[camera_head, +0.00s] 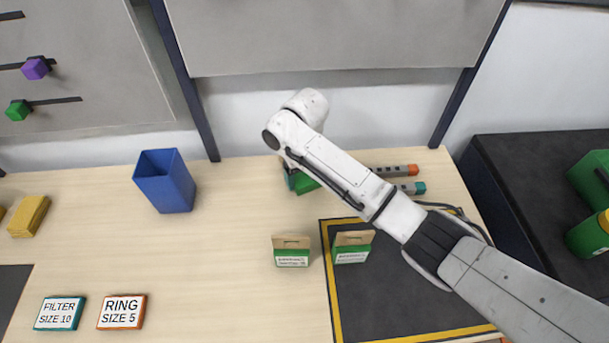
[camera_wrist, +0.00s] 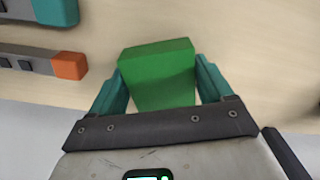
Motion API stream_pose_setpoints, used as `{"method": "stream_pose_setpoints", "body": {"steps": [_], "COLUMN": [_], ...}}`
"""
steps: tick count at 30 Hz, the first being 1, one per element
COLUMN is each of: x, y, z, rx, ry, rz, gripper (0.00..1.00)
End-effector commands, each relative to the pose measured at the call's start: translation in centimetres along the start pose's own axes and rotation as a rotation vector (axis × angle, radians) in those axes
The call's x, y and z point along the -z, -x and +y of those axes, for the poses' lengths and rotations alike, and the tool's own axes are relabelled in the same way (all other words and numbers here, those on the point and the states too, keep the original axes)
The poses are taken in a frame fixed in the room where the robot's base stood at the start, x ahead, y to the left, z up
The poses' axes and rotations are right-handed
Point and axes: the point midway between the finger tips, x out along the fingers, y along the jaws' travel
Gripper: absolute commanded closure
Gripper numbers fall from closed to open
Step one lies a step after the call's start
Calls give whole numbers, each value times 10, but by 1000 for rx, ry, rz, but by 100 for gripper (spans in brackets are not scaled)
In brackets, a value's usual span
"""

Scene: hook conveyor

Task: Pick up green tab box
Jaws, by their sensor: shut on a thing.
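My gripper (camera_wrist: 160,82) has its two teal fingers on either side of a plain green box (camera_wrist: 158,70) and is shut on it. In the head view my gripper (camera_head: 289,178) is at the back of the table, largely hidden by my arm, with part of the green box (camera_head: 306,184) showing beside it. No tab or label shows on the held box. Two other green boxes with brown tabs and white labels stand further forward: one on bare wood (camera_head: 291,256), one at the edge of the dark mat (camera_head: 351,254).
Grey bars with orange (camera_head: 412,169) and teal (camera_head: 420,188) ends lie right of my gripper. A blue bin (camera_head: 165,182) stands left. Filter (camera_head: 60,313) and ring (camera_head: 122,312) labelled boxes lie front left. A grey panel (camera_head: 335,40) hangs behind. The table's middle left is clear.

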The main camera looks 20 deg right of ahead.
Motion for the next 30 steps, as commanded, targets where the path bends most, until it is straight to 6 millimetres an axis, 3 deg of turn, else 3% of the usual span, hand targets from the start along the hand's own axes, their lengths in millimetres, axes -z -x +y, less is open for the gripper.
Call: {"method": "stream_pose_setpoints", "body": {"steps": [6,16,17,27,30], "x": [1,-40,-42,-93,-98], "y": [25,86,89,116,113], "z": [-2,14,15,29,34], "rx": [3,-1,0,4,-2], "ry": [2,-2,-2,-4,-2], "rz": [6,1,1,0,9], "gripper": [56,58,64,64,64]}}
